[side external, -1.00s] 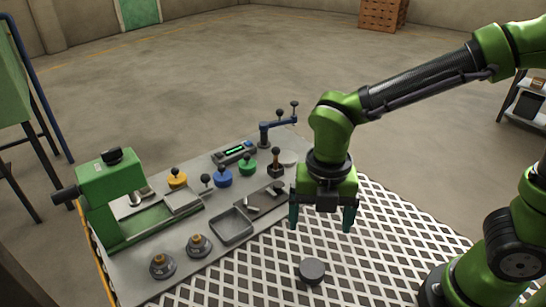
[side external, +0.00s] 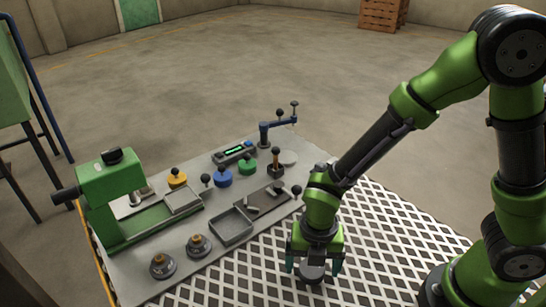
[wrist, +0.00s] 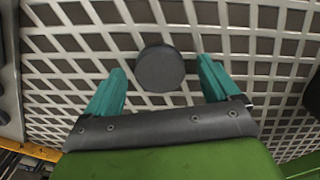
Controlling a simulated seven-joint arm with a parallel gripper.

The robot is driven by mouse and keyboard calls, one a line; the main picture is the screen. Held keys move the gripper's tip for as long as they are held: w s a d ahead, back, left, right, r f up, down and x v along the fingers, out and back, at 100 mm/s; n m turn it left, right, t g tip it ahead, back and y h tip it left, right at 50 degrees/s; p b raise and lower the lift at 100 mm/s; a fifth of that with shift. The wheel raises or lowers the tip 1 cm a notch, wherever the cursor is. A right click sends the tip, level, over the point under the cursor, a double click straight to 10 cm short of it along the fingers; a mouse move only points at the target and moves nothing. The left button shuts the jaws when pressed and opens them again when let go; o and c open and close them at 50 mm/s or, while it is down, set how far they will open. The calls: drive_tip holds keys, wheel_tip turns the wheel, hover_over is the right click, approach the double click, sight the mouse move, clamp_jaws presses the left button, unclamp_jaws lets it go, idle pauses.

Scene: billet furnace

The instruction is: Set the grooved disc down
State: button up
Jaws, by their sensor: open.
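A dark grey round disc (side external: 312,273) lies flat on the white grating (side external: 380,235). I take it for the grooved disc, but no groove can be made out. My gripper (side external: 312,267) points down over it, with one teal finger to each side. In the wrist view the disc (wrist: 160,69) shows between the two spread fingers of my gripper (wrist: 161,66), with a gap on both sides. The gripper is open and holds nothing. How high the fingertips are above the grating is hard to tell.
A grey panel left of the grating carries a shallow tray (side external: 232,227), two round dark fixtures (side external: 199,246), coloured knobs (side external: 222,178), a green machine (side external: 112,195) and a blue crank post (side external: 265,135). The grating around the disc is clear.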

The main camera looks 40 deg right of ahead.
sight(311, 268)
drive_tip(key=c, duration=1.7)
drive_tip(key=shift+o, duration=0.2)
wheel_tip(311, 268, up, 11)
drive_tip(key=m, duration=0.5)
drive_tip(key=w+d+r+m, duration=0.3)
drive_tip(key=w+d+m, duration=0.2)
drive_tip(key=d+m, duration=0.3)
drive_tip(key=w+d+r+m, duration=0.4)
drive_tip(key=w+d+m, duration=0.2)
drive_tip(key=m, duration=0.8)
drive_tip(key=shift+d, duration=1.25)
